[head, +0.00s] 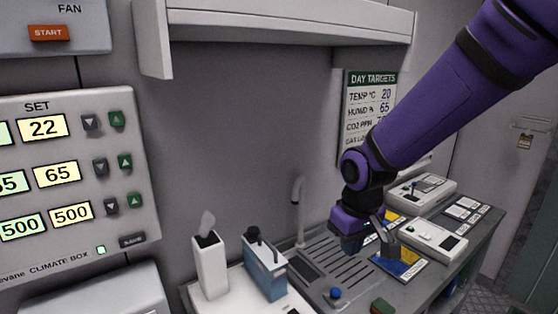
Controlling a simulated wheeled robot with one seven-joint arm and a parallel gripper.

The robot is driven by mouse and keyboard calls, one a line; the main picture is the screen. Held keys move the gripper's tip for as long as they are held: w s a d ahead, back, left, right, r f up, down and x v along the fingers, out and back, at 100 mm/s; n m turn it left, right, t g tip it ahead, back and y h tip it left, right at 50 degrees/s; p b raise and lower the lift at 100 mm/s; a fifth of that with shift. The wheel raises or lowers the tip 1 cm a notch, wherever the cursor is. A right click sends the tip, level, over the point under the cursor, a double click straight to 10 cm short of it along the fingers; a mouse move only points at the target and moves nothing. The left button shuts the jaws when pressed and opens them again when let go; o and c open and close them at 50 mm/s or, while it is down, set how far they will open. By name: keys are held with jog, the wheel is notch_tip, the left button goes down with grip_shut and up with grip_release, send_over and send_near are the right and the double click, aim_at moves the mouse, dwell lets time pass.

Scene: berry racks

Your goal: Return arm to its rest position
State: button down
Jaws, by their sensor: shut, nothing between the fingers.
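My gripper (384,246) hangs at the end of my purple arm, which reaches in from the upper right in the head view. It is over the right part of the grey bench (352,303), above or beside a blue and yellow card (408,266). Its fingers point down and are shut, with nothing seen between them. I cannot tell its exact height above the bench. My arm hides part of the wall and of the day targets sheet (368,104).
A climate box (75,180) with set values 22, 65 and 500 is on the left wall. A tissue box (209,267) and a blue-grey container (264,270) stand on the bench. White devices (432,238) lie at right. A shelf (285,22) juts out above.

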jog(key=s+d+r+m+t, duration=0.4)
jog(key=s+d+r+m, duration=0.1)
jog(key=s+d+r, duration=1)
jog(key=shift+s+d+r, duration=0.3)
jog(key=shift+s+r, duration=0.55)
jog(key=shift+s, duration=0.35)
